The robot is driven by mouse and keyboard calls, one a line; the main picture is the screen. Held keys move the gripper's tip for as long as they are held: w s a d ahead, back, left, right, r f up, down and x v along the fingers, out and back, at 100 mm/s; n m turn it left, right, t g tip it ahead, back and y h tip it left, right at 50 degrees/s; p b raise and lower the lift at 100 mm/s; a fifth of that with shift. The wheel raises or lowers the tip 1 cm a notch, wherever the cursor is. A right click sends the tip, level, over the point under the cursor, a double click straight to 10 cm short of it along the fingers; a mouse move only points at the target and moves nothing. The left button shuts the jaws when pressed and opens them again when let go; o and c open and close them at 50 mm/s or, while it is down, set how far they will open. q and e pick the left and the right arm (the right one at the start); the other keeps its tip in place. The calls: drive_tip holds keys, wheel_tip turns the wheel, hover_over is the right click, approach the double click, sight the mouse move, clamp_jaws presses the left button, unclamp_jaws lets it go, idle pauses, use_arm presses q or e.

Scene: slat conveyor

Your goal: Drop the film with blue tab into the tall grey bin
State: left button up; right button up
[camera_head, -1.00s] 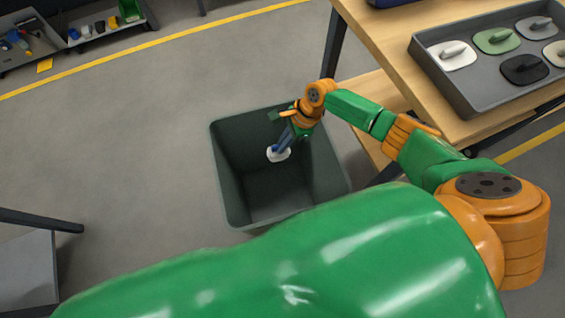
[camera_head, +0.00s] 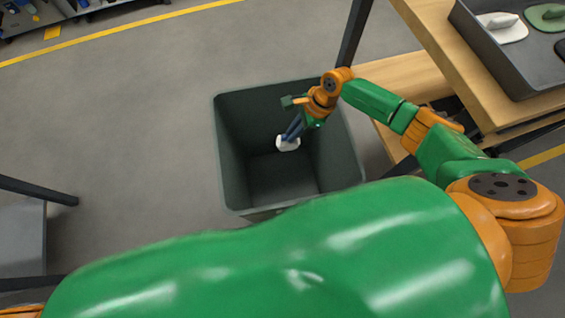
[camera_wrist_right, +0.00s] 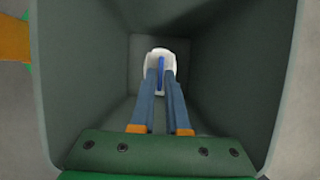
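The tall grey bin (camera_head: 226,150) stands open on the floor in the middle of the head view. Its walls surround the right wrist view (camera_wrist_right: 60,60). My right gripper (camera_head: 287,137) points down into the bin's mouth. It is shut on the film with blue tab (camera_head: 288,145), a white piece at the fingertips. In the right wrist view the white film (camera_wrist_right: 158,54) has a blue tab (camera_wrist_right: 161,75) standing between the two fingers (camera_wrist_right: 160,78). The bin floor shows below it. My left gripper is not in view.
A wooden table (camera_head: 465,70) stands at the right with a grey tray (camera_head: 487,50) holding white, green and dark pieces. A lower wooden shelf (camera_head: 390,75) is close to the bin's right side. A grey surface (camera_head: 20,240) is at the left edge. Floor left of the bin is clear.

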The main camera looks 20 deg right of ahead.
drive_tip(key=o, duration=0.3)
drive_tip(key=p+v, duration=0.2)
drive_tip(key=v, duration=0.5)
drive_tip(key=shift+p, duration=0.4)
